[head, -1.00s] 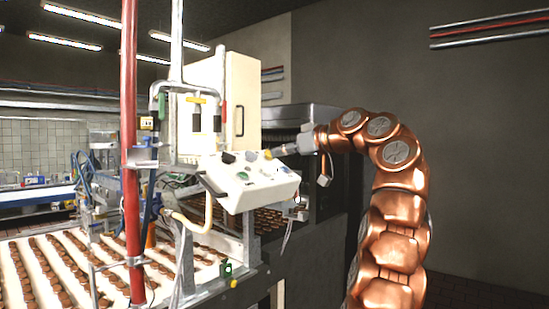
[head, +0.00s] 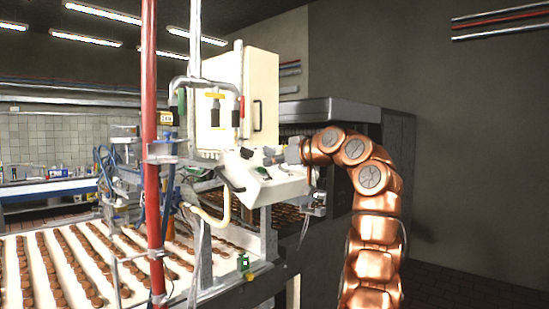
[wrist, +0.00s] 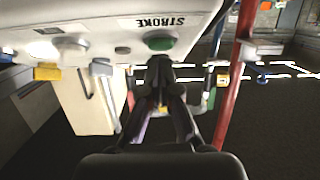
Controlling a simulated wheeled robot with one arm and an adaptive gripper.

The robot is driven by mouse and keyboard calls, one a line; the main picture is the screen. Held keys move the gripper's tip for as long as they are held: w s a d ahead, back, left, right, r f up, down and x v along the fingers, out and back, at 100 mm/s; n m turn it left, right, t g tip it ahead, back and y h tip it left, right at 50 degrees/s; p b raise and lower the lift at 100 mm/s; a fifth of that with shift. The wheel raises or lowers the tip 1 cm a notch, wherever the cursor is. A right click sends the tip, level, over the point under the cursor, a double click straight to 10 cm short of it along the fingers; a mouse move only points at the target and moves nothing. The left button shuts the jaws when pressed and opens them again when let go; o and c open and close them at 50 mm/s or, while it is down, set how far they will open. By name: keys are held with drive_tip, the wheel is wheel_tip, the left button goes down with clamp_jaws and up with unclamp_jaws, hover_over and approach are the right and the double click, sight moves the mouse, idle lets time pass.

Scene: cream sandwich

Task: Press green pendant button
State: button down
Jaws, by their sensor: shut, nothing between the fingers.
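The pendant (head: 285,188) is a pale control box hanging beside the machine, tilted, with its button face up. In the wrist view it fills the upper part, upside down, with a label reading STROKE. The green button (wrist: 160,43) is a round cap beside that label. It shows small and dark in the head view (head: 262,171). My gripper (wrist: 160,62) is shut and empty, its fingertips right at the near edge of the green button. I cannot tell whether they touch. In the head view my wrist reaches over the pendant from the right.
A yellow part (wrist: 48,72) and a grey knob (wrist: 102,67) sit along the pendant's edge. A red pole (head: 150,130) stands left of it. A white cabinet (head: 262,95) is behind. A conveyor (head: 85,265) of round biscuits lies lower left.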

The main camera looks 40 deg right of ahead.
sight(265, 172)
drive_tip(key=shift+w+a+f, duration=0.1)
drive_tip(key=shift+w+f, duration=0.15)
drive_tip(key=shift+f, duration=0.25)
drive_tip(key=shift+w+a+f+b, duration=0.1)
drive_tip(key=shift+w+f+b, duration=0.1)
drive_tip(key=shift+f+b, duration=0.25)
drive_tip(key=shift+w+a+f+b, duration=0.1)
drive_tip(key=shift+w+f+b, duration=0.1)
drive_tip(key=shift+f+b, duration=0.25)
drive_tip(key=shift+f, duration=0.1)
drive_tip(key=r+p, duration=0.1)
drive_tip(key=s+r, duration=0.1)
drive_tip(key=r+p, duration=0.1)
drive_tip(key=r, duration=0.1)
drive_tip(key=shift+s+d+r+p, duration=0.1)
drive_tip(key=shift+s+d+p, duration=0.05)
drive_tip(key=shift+s+p, duration=0.2)
drive_tip(key=b+v, duration=0.2)
drive_tip(key=v, duration=0.8)
drive_tip(key=shift+s+d, duration=0.15)
drive_tip(key=shift+s, duration=0.2)
idle(1.4)
